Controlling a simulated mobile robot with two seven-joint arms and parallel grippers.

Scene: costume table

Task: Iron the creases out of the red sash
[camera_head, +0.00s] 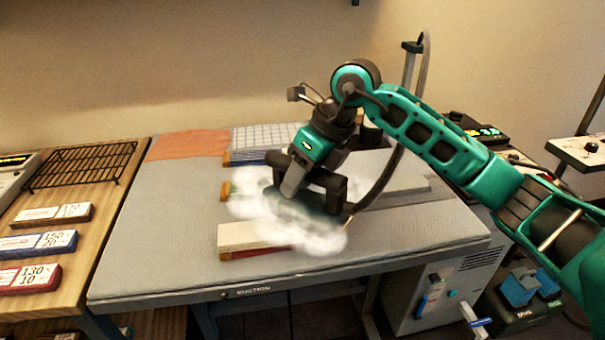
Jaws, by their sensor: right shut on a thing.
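My right gripper (314,184) is shut on the handle of a dark iron (322,201), over the middle of the grey ironing table (150,262). White steam spreads around the iron and hides its sole, so I cannot tell whether it touches the cloth. A red strip (250,253), which looks like the sash, shows at the front under a cream cloth (252,234). The rest of the red strip is hidden by the cloth, steam and iron, and its creases cannot be seen. My left gripper is not in view.
Behind the iron lie an orange cloth (188,145) and a checked cloth (265,137). A wooden side table (98,192) at left holds a black wire rack (82,165) and several labelled blocks (38,243). The iron's hose rises at right. The table's front left is clear.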

